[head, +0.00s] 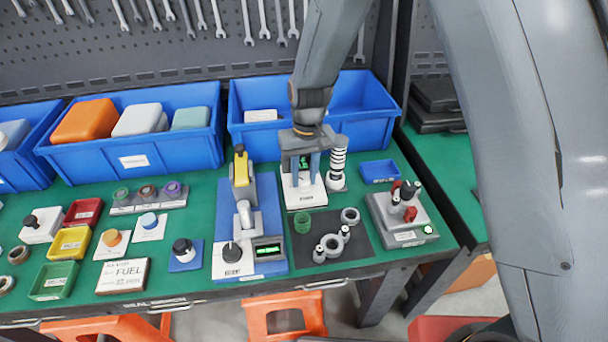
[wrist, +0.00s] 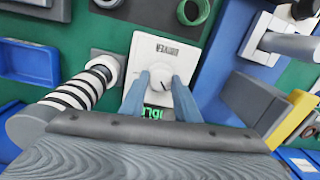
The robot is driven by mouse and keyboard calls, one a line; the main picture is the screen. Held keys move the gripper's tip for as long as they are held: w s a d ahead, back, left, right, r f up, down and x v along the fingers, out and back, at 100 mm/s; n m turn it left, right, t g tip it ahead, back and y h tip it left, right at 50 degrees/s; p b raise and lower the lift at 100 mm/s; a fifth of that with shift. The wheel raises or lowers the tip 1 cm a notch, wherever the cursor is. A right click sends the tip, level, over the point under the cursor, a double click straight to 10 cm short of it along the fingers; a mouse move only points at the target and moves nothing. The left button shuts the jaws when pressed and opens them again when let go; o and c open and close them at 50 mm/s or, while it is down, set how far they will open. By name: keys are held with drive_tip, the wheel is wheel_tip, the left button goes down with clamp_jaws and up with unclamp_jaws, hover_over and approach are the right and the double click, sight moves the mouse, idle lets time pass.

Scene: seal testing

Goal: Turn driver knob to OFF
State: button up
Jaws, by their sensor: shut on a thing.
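The driver unit (head: 303,197) is a white box with a printed label, standing at the back of the green bench; it also shows in the wrist view (wrist: 186,62), label upside down. Its round white knob (wrist: 161,78) bears a small dark mark. My gripper (wrist: 159,84) points down at the box, its two blue fingers shut on the knob from both sides. In the head view my gripper (head: 301,166) hides the knob. A small display with green characters (wrist: 153,112) lies partly behind the fingers; I cannot read it surely.
A black-and-white striped cylinder (head: 338,162) stands close on the right. A blue-based press with a yellow lever (head: 241,170) stands on the left. Blue bins (head: 365,135) are behind. A dark mat (head: 325,252) with grey rings and a green ring lies in front.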

sight(305, 180)
idle(0.4)
drive_tip(key=o, duration=1)
drive_tip(key=shift+o, duration=0.2)
drive_tip(key=shift+w+d+r+b, duration=0.1)
drive_tip(key=shift+r+b, duration=0.45)
drive_tip(key=shift+r, duration=1.45)
drive_tip(key=shift+d+r+b, duration=0.1)
drive_tip(key=shift+r+b, duration=0.4)
drive_tip(key=shift+r, duration=1.45)
